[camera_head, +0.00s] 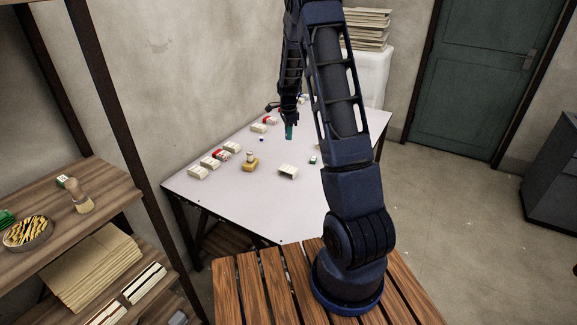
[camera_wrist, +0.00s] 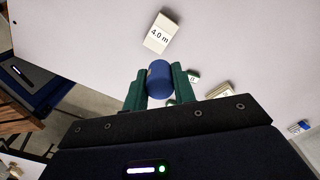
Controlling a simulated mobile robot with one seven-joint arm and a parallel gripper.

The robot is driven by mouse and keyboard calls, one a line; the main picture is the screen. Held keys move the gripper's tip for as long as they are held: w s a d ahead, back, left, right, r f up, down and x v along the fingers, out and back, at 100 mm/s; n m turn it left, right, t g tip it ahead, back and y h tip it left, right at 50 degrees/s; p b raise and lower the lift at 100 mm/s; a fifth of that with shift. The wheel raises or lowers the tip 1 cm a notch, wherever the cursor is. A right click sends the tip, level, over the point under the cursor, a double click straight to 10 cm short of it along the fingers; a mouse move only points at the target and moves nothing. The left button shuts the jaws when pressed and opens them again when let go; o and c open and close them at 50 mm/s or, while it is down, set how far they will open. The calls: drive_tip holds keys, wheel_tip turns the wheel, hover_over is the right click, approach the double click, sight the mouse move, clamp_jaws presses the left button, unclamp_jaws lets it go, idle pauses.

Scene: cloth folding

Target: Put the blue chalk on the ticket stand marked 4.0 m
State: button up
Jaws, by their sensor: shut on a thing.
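The blue chalk (camera_wrist: 157,77), a short blue cylinder, sits between the two green fingers of my gripper (camera_wrist: 160,88) in the wrist view. My gripper is shut on it. In the head view my gripper (camera_head: 289,131) is over the white table (camera_head: 235,202), and the chalk cannot be made out there. The stand marked 4.0 m (camera_wrist: 159,34) is a cream block with a white label. It lies just beyond the chalk in the wrist view, with a gap of bare table showing between them. Which block it is in the head view I cannot tell.
A row of cream and red blocks (camera_head: 221,155) lines the wall side of the table. A yellow-based stamp (camera_head: 250,162) and a pale block (camera_head: 288,170) stand nearer me. In the wrist view, a small block (camera_wrist: 193,77) and a pale block (camera_wrist: 216,91) lie right of the fingers.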

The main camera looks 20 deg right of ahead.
sight(288, 168)
wheel_tip(288, 168, down, 16)
drive_tip(key=shift+f, duration=0.25)
idle(0.4)
drive_tip(key=shift+f, duration=0.15)
drive_tip(key=o, duration=1)
